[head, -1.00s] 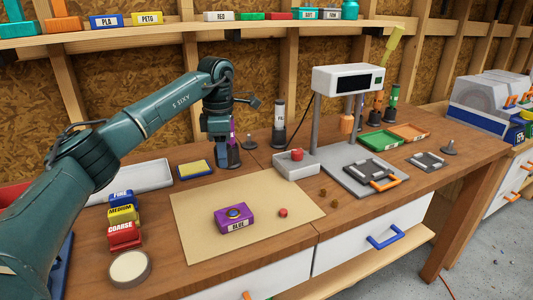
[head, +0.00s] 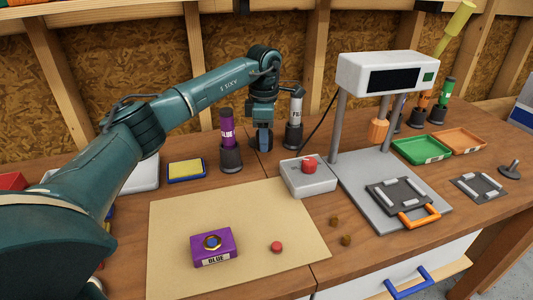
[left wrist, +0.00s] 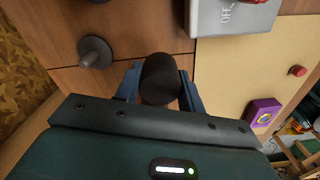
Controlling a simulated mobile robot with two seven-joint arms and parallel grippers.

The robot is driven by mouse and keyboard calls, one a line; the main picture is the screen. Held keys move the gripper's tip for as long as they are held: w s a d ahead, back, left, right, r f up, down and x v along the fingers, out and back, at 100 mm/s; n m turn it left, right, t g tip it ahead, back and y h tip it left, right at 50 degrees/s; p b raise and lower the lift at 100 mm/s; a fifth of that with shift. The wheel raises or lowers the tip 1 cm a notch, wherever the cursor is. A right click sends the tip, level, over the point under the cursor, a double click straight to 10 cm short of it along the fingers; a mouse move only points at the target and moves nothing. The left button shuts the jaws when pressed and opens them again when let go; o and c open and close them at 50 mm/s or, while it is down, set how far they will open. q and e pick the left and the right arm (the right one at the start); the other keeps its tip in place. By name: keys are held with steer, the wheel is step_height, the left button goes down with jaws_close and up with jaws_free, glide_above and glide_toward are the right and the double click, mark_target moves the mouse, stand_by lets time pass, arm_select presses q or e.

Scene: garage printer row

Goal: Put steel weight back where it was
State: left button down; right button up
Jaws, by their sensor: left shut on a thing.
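My left gripper (head: 263,140) is at the back of the bench, between the purple glue bottle and the white-bodied bottle. In the left wrist view its blue fingers (left wrist: 158,84) are shut on a dark round cylinder (left wrist: 160,76), which I take to be the steel weight. In the head view the fingers and wrist mostly hide it, and I cannot tell whether it touches the bench. A dark peg on a round base (left wrist: 95,50) stands beside the gripper, apart from it. My right gripper is not in view.
The purple glue bottle (head: 229,140) stands left of the gripper and the white-bodied bottle (head: 294,120) right. A grey switch box (head: 309,180) with a red button is in front to the right. The tan mat (head: 180,220) carries a purple block (head: 214,251) and a red cap (head: 277,247).

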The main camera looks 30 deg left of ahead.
mark_target(265, 165)
arm_select(q)
steer(key=shift+w+f, duration=0.1)
steer(key=shift+f, duration=2.55)
steer(key=shift+f, duration=0.1)
steer(key=c, duration=0.9)
jaws_free()
steer(key=shift+o, duration=0.2)
step_height(265, 165, up, 12)
steer(key=shift+r, duration=0.1)
